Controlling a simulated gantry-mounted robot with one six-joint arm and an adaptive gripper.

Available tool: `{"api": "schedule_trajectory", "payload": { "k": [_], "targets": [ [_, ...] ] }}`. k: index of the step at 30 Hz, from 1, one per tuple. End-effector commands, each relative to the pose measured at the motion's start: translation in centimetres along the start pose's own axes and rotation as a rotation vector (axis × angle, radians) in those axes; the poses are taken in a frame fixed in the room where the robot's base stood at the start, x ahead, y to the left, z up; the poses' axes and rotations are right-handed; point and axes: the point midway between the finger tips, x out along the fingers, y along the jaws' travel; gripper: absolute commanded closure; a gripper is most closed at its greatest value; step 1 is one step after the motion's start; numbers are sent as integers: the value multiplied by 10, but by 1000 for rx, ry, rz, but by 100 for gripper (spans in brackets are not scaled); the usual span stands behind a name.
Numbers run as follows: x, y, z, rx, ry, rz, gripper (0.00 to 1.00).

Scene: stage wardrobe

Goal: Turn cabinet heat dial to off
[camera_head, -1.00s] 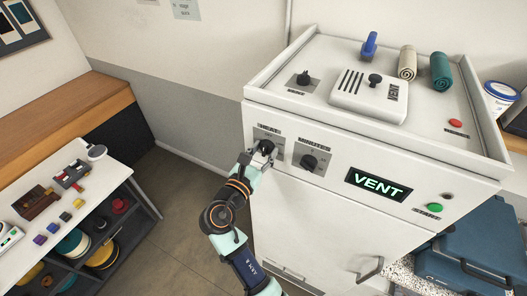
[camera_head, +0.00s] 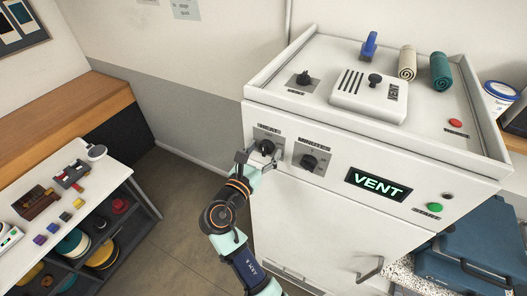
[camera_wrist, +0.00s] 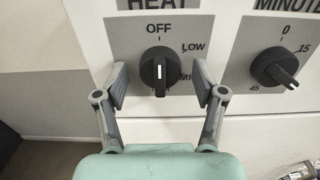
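The heat dial (camera_head: 267,147) is a black knob on a grey plate on the front of the white cabinet (camera_head: 310,225). In the wrist view the dial (camera_wrist: 160,68) has OFF printed above it, LOW at its upper right and a partly hidden label at its right. Its grip bar stands vertical, with a white line on the lower half. My gripper (camera_head: 260,161) is open in front of it. In the wrist view its fingers (camera_wrist: 160,88) are spread to the left and right of the knob, with gaps on both sides. The plate's lower part is partly hidden.
The minutes dial (camera_head: 308,162) is close on the right, beyond the right finger. A lit VENT display (camera_head: 378,185), a green start button (camera_head: 434,207) and a door handle (camera_head: 370,269) are farther right and below. A cluttered side table (camera_head: 112,176) stands at the left.

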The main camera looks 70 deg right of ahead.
Motion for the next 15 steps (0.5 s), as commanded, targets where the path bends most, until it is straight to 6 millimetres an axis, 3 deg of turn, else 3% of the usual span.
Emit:
{"api": "schedule_trajectory", "payload": {
  "k": [8, 11, 15],
  "targets": [
    [-6, 0, 0, 0, 0, 1, 30],
    [-22, 1, -1, 0, 0, 4, 30],
    [-58, 1, -1, 0, 0, 6, 30]
  ]
}}
